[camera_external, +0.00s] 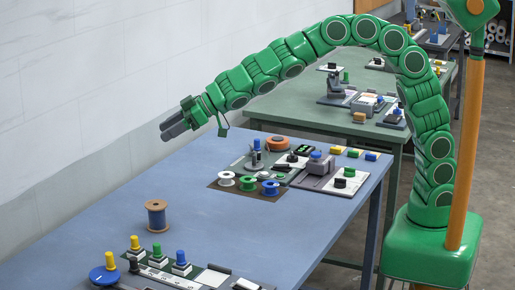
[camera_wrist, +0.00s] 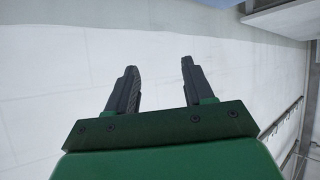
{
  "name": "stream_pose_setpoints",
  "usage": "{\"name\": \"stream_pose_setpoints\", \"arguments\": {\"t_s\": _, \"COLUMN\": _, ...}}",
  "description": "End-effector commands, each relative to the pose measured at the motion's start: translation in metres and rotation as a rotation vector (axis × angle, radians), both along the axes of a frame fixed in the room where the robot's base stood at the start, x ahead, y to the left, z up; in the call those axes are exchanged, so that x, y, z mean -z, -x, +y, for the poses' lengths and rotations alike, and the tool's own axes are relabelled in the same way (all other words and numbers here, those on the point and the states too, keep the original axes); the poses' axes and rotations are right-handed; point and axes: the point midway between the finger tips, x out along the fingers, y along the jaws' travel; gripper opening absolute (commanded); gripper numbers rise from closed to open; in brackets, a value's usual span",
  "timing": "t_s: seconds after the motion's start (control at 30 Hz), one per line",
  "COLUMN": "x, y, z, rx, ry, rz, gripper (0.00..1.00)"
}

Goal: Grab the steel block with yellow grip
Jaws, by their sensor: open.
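My gripper (camera_external: 173,127) is raised over the far left side of the blue table, pointing left toward the wall. In the wrist view my gripper (camera_wrist: 159,66) shows two dark fingers apart with nothing between them, only pale wall beyond. At the table's near end, a small light block with a yellow grip (camera_external: 135,244) stands in a row with green- and blue-gripped ones. It looks like the steel block, though it is small. My gripper is well above and beyond it, not touching. The wrist view shows none of the blocks.
A wooden spool (camera_external: 156,216) stands behind the row. White, green and blue spools (camera_external: 248,183) and several fixtures fill the table's far end. The blue table's middle (camera_external: 215,225) is clear. A green table (camera_external: 300,112) stands behind.

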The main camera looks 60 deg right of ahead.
Motion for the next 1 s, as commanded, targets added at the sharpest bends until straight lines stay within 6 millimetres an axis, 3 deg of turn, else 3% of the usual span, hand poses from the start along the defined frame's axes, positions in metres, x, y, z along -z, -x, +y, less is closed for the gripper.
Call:
{"name": "stream_pose_setpoints", "arguments": {"t_s": 0.03, "x": 0.006, "y": 0.0, "z": 0.02, "rx": -0.037, "ry": -0.015, "rz": -0.006, "gripper": 0.52}}
{"name": "stream_pose_setpoints", "arguments": {"t_s": 0.2, "x": 0.01, "y": 0.004, "z": 0.065, "rx": -0.128, "ry": -0.067, "rz": -0.03, "gripper": 0.52}}
{"name": "stream_pose_setpoints", "arguments": {"t_s": 0.5, "x": 0.021, "y": 0.014, "z": 0.115, "rx": -0.236, "ry": -0.123, "rz": -0.041, "gripper": 0.52}}
{"name": "stream_pose_setpoints", "arguments": {"t_s": 0.73, "x": 0.03, "y": 0.023, "z": 0.142, "rx": -0.297, "ry": -0.15, "rz": -0.041, "gripper": 0.52}}
{"name": "stream_pose_setpoints", "arguments": {"t_s": 1.0, "x": 0.048, "y": 0.023, "z": 0.14, "rx": -0.294, "ry": -0.148, "rz": -0.04, "gripper": 0.52}}
